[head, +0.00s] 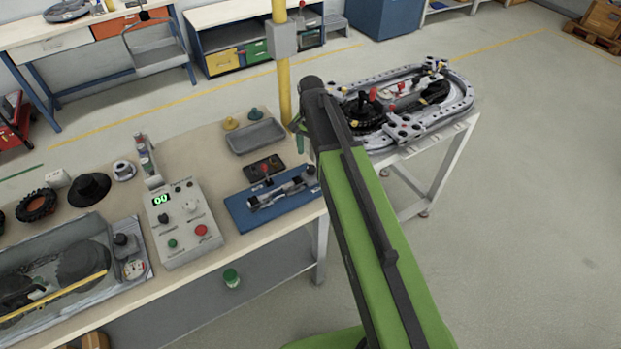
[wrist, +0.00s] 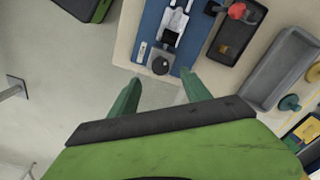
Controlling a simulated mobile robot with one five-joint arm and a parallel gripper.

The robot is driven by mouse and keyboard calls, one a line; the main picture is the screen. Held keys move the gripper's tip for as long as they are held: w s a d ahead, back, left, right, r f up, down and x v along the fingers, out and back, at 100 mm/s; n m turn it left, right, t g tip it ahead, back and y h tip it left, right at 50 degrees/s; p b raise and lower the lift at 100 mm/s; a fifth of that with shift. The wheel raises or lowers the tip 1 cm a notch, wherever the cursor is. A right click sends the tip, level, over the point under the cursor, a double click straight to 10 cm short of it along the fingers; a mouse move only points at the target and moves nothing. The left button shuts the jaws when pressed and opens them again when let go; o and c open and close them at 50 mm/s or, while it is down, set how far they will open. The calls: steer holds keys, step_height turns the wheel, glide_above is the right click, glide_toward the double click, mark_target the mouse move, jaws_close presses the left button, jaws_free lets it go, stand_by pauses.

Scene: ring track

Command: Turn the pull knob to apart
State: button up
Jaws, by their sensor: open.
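A blue plate (head: 243,217) on the workbench carries a grey metal slide fixture (head: 275,195). At its right end is a dark round knob (head: 310,171), which I take for the pull knob. In the wrist view the knob (wrist: 161,65) sits on a light block at the plate's end, just beyond my fingertips. My gripper (wrist: 160,80) is open and empty, its two green fingers spread either side of the knob's line and not touching it. In the head view my dark forearm hides most of the gripper; a green finger (head: 298,130) shows.
A black box with a red knob (head: 265,169) stands behind the plate, and a grey tray (head: 256,136) behind that. A control box with a green display (head: 182,222) is to the left. The ring track table (head: 420,120) stands right. Open floor (head: 540,200) lies right.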

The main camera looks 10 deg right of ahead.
mark_target(311, 168)
step_height(311, 168, down, 9)
steer(key=b, duration=0.7)
steer(key=shift+r, duration=0.15)
steer(key=shift+c, duration=0.2)
steer(key=c, duration=1.2)
steer(key=shift+a, duration=0.3)
steer(key=shift+d, duration=0.25)
